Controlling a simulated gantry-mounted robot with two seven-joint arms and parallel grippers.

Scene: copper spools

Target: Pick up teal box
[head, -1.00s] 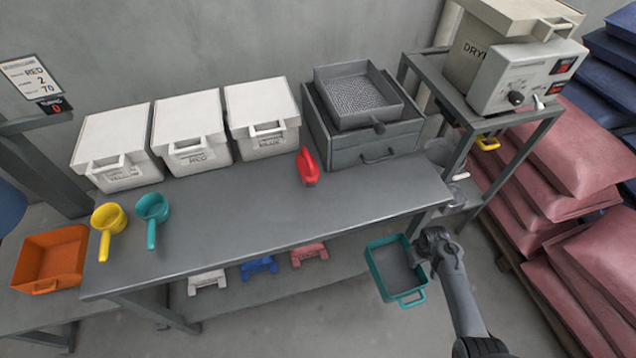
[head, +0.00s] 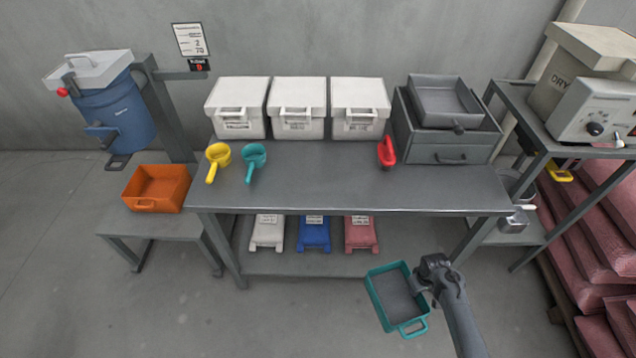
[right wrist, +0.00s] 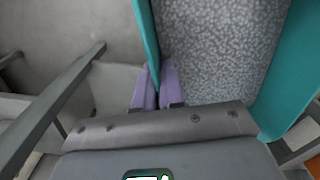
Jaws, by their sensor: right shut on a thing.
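The teal box (head: 398,294) is an open tray with a grey grainy content or floor and a handle at its front end. It is held in the air in front of the table, tilted in the head view. My right gripper (head: 424,284) is at its right wall. In the right wrist view the purple fingers of my right gripper (right wrist: 157,88) are shut on the wall of the teal box (right wrist: 290,75). My left gripper is not in view.
The grey table (head: 340,190) holds white bins (head: 298,108), a yellow scoop (head: 217,158), a teal scoop (head: 253,160), a red scoop (head: 387,152) and a grey tray (head: 445,101). An orange box (head: 157,188) is at left. Floor in front is clear.

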